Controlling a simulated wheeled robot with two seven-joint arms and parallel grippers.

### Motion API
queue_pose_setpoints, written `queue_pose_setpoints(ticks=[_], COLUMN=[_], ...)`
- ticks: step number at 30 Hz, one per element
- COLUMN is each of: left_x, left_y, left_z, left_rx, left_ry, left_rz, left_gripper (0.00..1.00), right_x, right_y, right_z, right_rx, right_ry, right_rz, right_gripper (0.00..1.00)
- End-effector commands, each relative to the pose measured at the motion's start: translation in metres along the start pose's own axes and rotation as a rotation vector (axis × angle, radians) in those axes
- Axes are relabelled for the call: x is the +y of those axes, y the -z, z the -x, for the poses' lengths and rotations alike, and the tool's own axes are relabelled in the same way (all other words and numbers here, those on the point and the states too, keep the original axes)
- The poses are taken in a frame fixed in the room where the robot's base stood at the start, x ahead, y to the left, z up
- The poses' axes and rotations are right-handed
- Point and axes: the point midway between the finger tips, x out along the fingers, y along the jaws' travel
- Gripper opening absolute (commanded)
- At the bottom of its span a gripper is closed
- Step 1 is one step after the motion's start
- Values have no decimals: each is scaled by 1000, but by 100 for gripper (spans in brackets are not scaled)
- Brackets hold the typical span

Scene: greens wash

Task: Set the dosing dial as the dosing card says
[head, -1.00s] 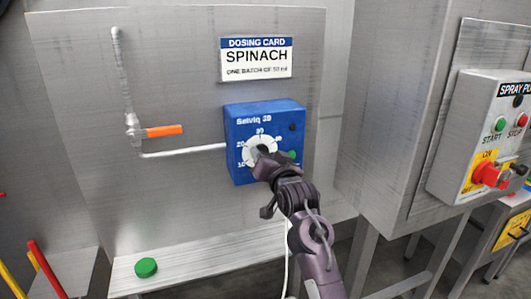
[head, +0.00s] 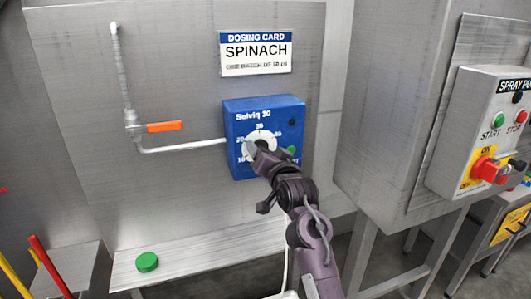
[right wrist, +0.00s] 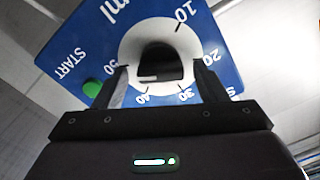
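The dosing card (head: 255,53) on the steel panel reads "SPINACH"; its smaller line about one batch is too blurred to read the amount. Below it is the blue dosing box (head: 237,168), with a white dial (head: 265,138) marked in tens and a green START button (head: 291,150). My right gripper (head: 254,149) is at the dial. In the right wrist view its fingers (right wrist: 162,86) stand apart on either side of the dark knob (right wrist: 160,62), with slim gaps visible. My left gripper is not in view.
A pipe with an orange valve handle (head: 164,127) runs into the box's left side. A green round object (head: 147,262) lies on the steel ledge (head: 200,256) below. A spray control box (head: 480,130) is at the right.

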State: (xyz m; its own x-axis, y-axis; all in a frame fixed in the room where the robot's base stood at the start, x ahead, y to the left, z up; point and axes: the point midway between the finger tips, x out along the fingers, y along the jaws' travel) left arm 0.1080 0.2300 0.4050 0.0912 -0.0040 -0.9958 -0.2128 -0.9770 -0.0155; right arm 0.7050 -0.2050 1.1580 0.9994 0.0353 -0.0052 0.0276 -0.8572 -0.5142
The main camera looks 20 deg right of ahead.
Motion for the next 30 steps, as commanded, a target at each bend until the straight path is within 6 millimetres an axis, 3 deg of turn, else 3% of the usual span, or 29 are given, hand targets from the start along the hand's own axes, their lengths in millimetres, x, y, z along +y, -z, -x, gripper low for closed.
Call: queue_pose_setpoints(ticks=[8, 21, 30], left_x=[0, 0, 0], left_y=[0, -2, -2], left_z=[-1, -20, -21], left_rx=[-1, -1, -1], left_ry=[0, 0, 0], left_rz=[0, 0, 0], left_gripper=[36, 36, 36], right_x=[0, 1, 0], right_y=[1, -1, 0], right_z=[3, 66, 78], right_rx=[4, 2, 1], right_ry=[1, 0, 0], right_rz=[1, 0, 0], right_gripper=[65, 65, 65])
